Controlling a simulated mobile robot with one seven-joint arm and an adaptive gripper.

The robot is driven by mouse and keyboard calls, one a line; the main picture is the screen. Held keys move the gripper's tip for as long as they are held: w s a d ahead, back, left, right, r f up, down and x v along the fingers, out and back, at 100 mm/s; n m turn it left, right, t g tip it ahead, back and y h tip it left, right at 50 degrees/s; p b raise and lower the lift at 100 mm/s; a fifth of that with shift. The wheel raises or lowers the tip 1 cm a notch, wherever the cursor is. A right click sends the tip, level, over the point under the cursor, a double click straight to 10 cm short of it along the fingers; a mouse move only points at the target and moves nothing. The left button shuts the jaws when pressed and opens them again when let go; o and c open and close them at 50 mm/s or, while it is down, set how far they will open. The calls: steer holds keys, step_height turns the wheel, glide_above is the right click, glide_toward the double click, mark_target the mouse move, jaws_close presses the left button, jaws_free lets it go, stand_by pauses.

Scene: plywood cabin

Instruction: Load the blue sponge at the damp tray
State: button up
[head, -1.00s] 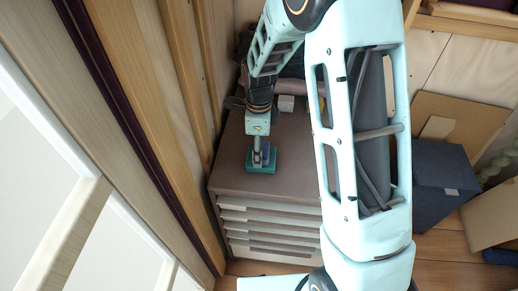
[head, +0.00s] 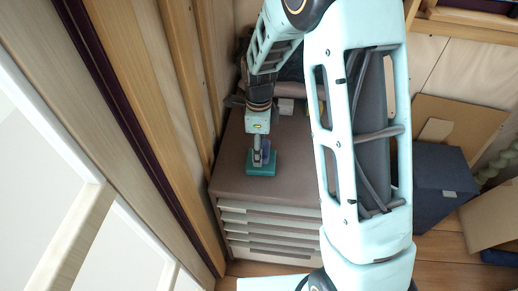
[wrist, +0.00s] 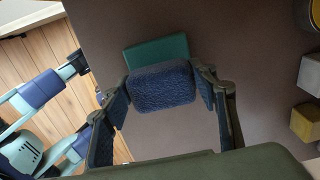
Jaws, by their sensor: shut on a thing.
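The dark blue sponge (wrist: 161,90) is gripped between the two fingers of my gripper (wrist: 158,92) in the wrist view. The damp tray, a flat teal-green piece (wrist: 156,50), shows just beyond the sponge, which covers its near part. I cannot tell whether the sponge touches the tray. In the head view my gripper (head: 262,152) points down over the teal tray (head: 261,170), which lies on the brown top of a drawer cabinet (head: 231,183). The sponge is mostly hidden there by my gripper.
A wooden wall (head: 188,110) runs close along the left of the cabinet. Small blocks (wrist: 306,122) and a round tin (wrist: 311,14) stand at the right in the wrist view. A dark blue box (head: 441,190) and cardboard sit right of my arm.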

mark_target(268, 147)
steer(key=shift+r+p, duration=1.4)
steer(key=shift+r, duration=0.95)
steer(key=d+r+n+p, duration=0.1)
steer(key=n, duration=0.1)
steer(key=d+r+n+p, duration=0.1)
steer(key=n, duration=0.1)
steer(key=shift+s+d+r+n, duration=0.1)
steer(key=shift+d+r+n, duration=0.2)
steer(key=shift+r, duration=0.1)
steer(key=s+d+r+n+p, duration=0.1)
steer(key=d+r+n+p, duration=0.5)
steer(key=n, duration=0.9)
step_height(268, 147, up, 2)
steer(key=shift+s+d+r, duration=0.1)
steer(key=shift+s+d, duration=0.3)
steer(key=shift+d, duration=0.4)
